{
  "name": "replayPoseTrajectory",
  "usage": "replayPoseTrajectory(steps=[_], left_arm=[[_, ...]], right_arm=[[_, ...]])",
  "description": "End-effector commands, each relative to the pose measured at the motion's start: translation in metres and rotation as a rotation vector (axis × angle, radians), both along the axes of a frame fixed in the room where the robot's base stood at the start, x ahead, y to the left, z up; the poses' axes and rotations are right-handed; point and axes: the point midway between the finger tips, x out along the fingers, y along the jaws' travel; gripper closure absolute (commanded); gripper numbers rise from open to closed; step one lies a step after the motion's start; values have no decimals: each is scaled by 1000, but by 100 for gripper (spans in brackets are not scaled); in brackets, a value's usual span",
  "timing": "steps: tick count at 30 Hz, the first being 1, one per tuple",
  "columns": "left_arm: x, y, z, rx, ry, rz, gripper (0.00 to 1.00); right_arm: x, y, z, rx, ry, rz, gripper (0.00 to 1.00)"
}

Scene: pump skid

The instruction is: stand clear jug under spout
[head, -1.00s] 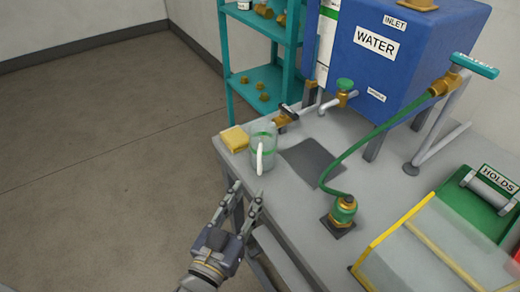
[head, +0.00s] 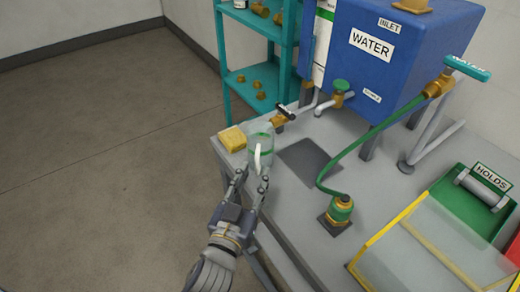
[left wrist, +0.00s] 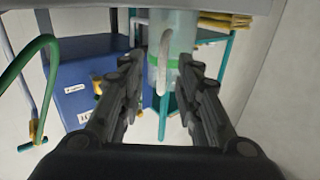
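My left gripper (head: 251,180) is just in front of the jug, fingers spread and pointing at the handle. In the left wrist view the jug (left wrist: 174,45) shows beyond and between the open fingertips (left wrist: 160,68); I cannot tell whether they touch the handle. My right gripper is not in view.
The yellow block (head: 233,139) is close left of the jug. A dark square pad (head: 308,160) lies right of it. The blue water tank (head: 390,60), a green hose (head: 355,160) and a brass fitting (head: 340,212) stand further right. A teal shelf (head: 232,85) is behind.

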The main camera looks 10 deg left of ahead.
Motion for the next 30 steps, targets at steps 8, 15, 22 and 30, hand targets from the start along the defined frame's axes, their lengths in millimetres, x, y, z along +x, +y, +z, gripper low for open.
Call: replayPoseTrajectory(steps=[8,15,22,30], left_arm=[[36,-1,2,2,-1,0,69],[43,-2,1,1,0,0,69],[42,-2,1,1,0,0,98],[42,-2,1,0,-1,0,100]], right_arm=[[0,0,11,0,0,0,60],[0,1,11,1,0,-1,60],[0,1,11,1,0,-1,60],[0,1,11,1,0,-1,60]])
